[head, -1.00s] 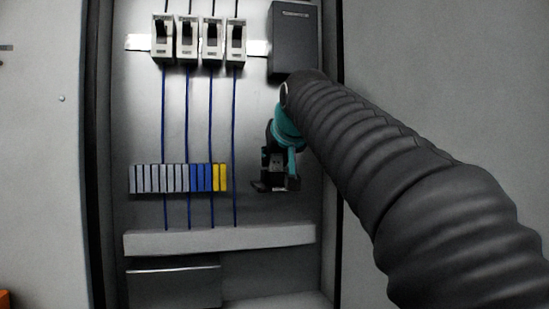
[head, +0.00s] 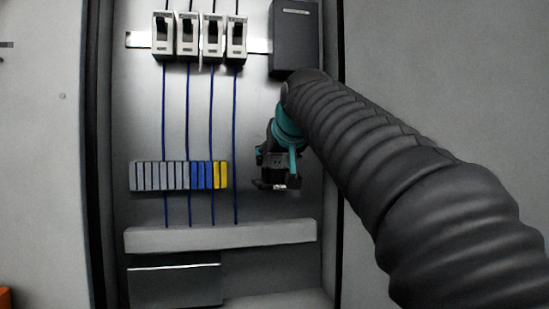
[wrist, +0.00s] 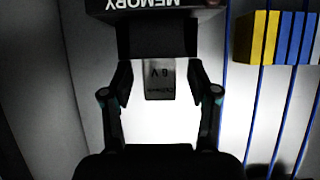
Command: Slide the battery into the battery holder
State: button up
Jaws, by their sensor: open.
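In the wrist view, the battery is a grey block (wrist: 160,80) marked "6 V", its text upside down. It stands between the fingers of my gripper (wrist: 163,88), with a gap on each side. Its upper end in the picture meets a dark block (wrist: 160,38), which looks like the battery holder, under a black part lettered "MEMORY" (wrist: 150,4). How deep the battery sits in it, I cannot tell. In the head view, my open gripper (head: 277,182) is in front of the cabinet's back panel; battery and holder cannot be made out there.
Yellow and blue terminal blocks (head: 207,175) and vertical blue wires stand beside my gripper. Several breakers (head: 187,37) and a dark grey box (head: 295,38) are above. A light grey duct (head: 220,237) runs below. The cabinet's right edge (head: 337,150) is close to my arm.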

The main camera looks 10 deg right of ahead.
jog(key=v, duration=1.2)
dwell(0.4)
notch_tip(320, 180, down, 23)
jog(key=s+g, duration=0.1)
jog(key=g, duration=0.3)
jog(key=s+f+g, duration=0.1)
jog(key=s+f, duration=0.8)
jog(key=f, duration=0.3)
jog(key=s+f+g, duration=0.2)
jog(key=s+f, duration=0.7)
jog(key=f, duration=0.3)
jog(key=shift+s+f, duration=0.2)
jog(key=shift+f, duration=0.1)
